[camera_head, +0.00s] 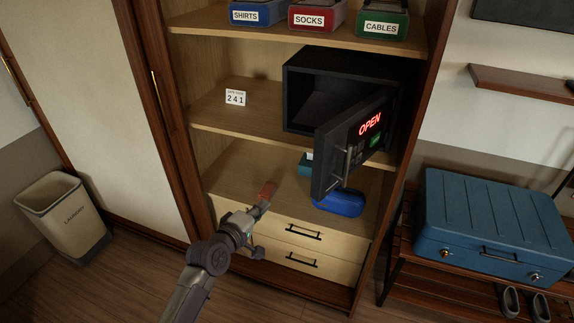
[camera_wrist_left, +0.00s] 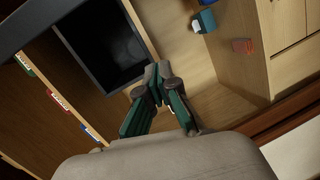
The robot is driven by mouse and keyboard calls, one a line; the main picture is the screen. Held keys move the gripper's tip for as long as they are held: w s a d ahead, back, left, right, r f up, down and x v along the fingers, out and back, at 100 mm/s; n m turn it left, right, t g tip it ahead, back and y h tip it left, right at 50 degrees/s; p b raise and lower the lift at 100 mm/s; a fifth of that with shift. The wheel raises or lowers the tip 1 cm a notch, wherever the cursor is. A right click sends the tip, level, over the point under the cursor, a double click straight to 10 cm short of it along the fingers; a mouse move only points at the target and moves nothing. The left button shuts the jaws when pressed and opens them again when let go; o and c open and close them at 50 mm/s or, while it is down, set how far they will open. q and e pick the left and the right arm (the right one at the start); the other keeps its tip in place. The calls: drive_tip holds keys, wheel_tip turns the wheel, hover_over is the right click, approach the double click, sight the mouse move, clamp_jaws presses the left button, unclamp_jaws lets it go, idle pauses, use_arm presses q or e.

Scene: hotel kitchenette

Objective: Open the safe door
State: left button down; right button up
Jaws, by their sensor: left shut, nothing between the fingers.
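The black safe (camera_head: 297,95) stands on a wardrobe shelf. Its door (camera_head: 335,170) is swung out toward the front right, and the dark inside shows. The door's panel reads OPEN in red, and a bar handle (camera_head: 347,165) is on its face. In the left wrist view the safe's dark opening (camera_wrist_left: 100,45) is at upper left. My left gripper (camera_head: 262,207) is shut and empty, left of and below the door, apart from it, in front of the lower shelf. Its fingertips (camera_wrist_left: 157,82) meet in the left wrist view. My right gripper is not in view.
A blue rounded item (camera_head: 340,203) and a teal box (camera_head: 305,165) lie below the door. A small reddish item (camera_head: 268,188) is by my left gripper. A blue suitcase (camera_head: 490,225) is at right.

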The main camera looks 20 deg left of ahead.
use_arm(q)
wheel_tip(320, 180, up, 11)
drive_tip(key=n+t+h, duration=0.1)
drive_tip(key=n+t, duration=0.1)
drive_tip(key=p+x, duration=0.2)
drive_tip(key=x, duration=0.9)
drive_tip(key=s+d+p, duration=0.1)
drive_tip(key=s+d, duration=0.2)
drive_tip(key=shift+d+p, duration=0.3)
drive_tip(key=shift+d, duration=0.05)
drive_tip(key=shift+f, duration=0.15)
